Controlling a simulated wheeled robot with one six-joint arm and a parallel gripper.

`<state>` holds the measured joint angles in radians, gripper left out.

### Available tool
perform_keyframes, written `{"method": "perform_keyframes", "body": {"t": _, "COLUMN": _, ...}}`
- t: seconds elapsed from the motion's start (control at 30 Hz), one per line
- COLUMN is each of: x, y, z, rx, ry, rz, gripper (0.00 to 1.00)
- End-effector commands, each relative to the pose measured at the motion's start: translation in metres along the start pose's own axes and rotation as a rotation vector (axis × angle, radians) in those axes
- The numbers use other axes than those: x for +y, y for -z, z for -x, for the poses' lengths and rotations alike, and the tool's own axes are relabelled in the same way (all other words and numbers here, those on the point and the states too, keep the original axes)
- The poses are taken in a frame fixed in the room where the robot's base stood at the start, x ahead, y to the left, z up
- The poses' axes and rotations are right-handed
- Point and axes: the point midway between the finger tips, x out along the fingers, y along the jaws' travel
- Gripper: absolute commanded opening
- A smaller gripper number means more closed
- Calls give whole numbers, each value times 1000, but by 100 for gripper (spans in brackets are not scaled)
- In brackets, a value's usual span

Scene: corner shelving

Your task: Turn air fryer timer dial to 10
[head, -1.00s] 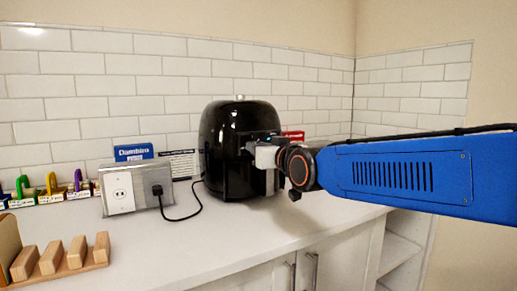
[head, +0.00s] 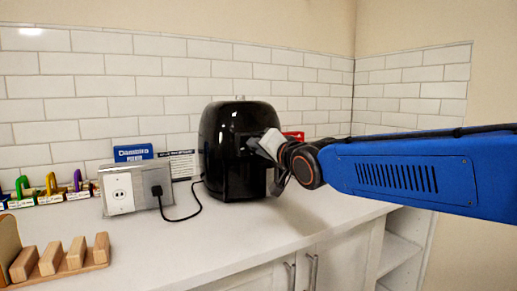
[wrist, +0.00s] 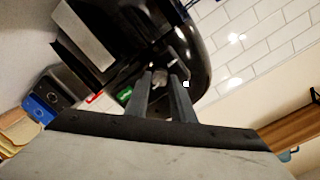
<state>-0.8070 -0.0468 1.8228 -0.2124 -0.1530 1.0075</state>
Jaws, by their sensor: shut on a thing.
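The black air fryer (head: 222,150) stands upright on the white counter. It also fills the upper part of the wrist view (wrist: 195,45), tilted there. My gripper (head: 258,146) reaches from the right to the upper front of the air fryer. In the wrist view my gripper (wrist: 160,78) has its two dark fingers on either side of a small greyish knob, the timer dial (wrist: 159,76), and is shut on it. The fingers hide part of the dial. I cannot read its number marks or setting.
A metal outlet box (head: 140,187) with a black plug and cord stands left of the air fryer. A blue-and-white box (head: 133,152) is behind it. A wooden rack (head: 65,260) is at the front left. The counter between is clear.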

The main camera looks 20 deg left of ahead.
Motion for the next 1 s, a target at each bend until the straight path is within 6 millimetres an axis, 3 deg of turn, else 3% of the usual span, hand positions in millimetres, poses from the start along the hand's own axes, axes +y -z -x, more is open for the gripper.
{"method": "perform_keyframes", "body": {"t": 0.67, "x": 1, "y": 0, "z": 0, "rx": -4, "ry": 0, "rz": -52, "gripper": 0}}
{"method": "perform_keyframes", "body": {"t": 0.7, "x": 1, "y": 0, "z": 0, "rx": -4, "ry": 0, "rz": -52, "gripper": 32}}
{"method": "perform_keyframes", "body": {"t": 0.73, "x": 1, "y": 0, "z": 0, "rx": -4, "ry": 0, "rz": -52, "gripper": 39}}
{"method": "perform_keyframes", "body": {"t": 1.0, "x": 0, "y": 0, "z": 0, "rx": -3, "ry": 0, "rz": -51, "gripper": 41}}
